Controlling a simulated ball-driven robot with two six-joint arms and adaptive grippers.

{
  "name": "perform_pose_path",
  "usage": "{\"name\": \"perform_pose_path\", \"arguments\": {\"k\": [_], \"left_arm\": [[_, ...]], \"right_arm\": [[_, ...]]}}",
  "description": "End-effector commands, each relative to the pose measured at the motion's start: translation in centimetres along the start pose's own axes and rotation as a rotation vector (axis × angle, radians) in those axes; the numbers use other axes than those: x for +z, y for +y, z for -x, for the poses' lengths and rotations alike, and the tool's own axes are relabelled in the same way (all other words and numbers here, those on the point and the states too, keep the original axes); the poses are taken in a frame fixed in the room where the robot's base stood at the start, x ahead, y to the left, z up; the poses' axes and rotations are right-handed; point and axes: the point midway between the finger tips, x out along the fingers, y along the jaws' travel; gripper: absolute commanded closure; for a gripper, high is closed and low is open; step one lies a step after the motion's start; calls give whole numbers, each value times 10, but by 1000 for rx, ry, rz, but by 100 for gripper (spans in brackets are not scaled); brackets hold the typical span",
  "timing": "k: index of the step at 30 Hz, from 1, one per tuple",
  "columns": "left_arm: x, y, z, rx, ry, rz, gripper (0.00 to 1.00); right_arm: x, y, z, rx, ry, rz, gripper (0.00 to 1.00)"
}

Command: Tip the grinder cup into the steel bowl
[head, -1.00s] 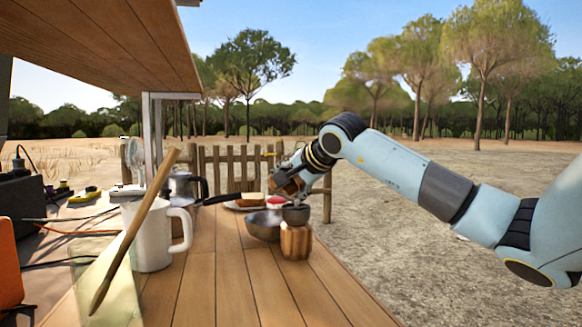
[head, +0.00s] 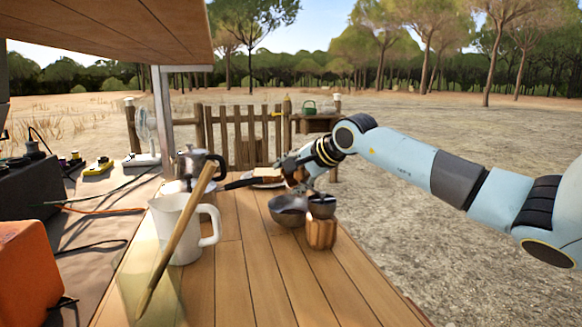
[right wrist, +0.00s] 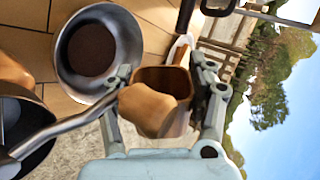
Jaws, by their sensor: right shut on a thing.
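My right gripper (head: 296,174) is shut on the brown wooden grinder cup (right wrist: 152,108), which sits between its two fingers in the right wrist view. The cup is tilted there and part of its inside shows. The steel bowl (head: 284,212) stands on the wooden counter, just below and in front of the gripper. In the right wrist view the bowl (right wrist: 131,42) lies beside the cup, with a round brown patch at its bottom. The grinder body (head: 321,235), with a dark hopper (head: 322,208) on top, stands right of the bowl. My left gripper is not in view.
A white mug (head: 180,235) with a wooden stick (head: 172,245) in front stands at the left. Behind it are a moka pot (head: 190,165) and a plate with bread (head: 268,176). An orange box (head: 30,270) is at the far left.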

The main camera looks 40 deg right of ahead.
Motion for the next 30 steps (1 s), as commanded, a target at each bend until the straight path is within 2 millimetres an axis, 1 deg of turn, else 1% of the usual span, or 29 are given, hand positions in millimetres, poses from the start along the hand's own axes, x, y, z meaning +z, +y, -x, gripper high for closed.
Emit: {"name": "perform_pose_path", "arguments": {"k": [1,3,6,9,12,26,30], "left_arm": [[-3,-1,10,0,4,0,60],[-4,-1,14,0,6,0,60],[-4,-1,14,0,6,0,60],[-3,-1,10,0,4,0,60],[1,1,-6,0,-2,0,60],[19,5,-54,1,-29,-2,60],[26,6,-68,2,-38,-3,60]], "right_arm": [[-5,-5,4,0,-28,-49,77],[-8,-6,4,-1,-85,-128,77],[-11,-6,4,-2,-161,-235,77],[-14,-6,4,-3,-235,-338,77],[-15,-4,3,-2,-284,-401,77],[-22,-13,9,-4,-516,-722,77],[-24,-17,12,-4,-607,-849,77]]}}
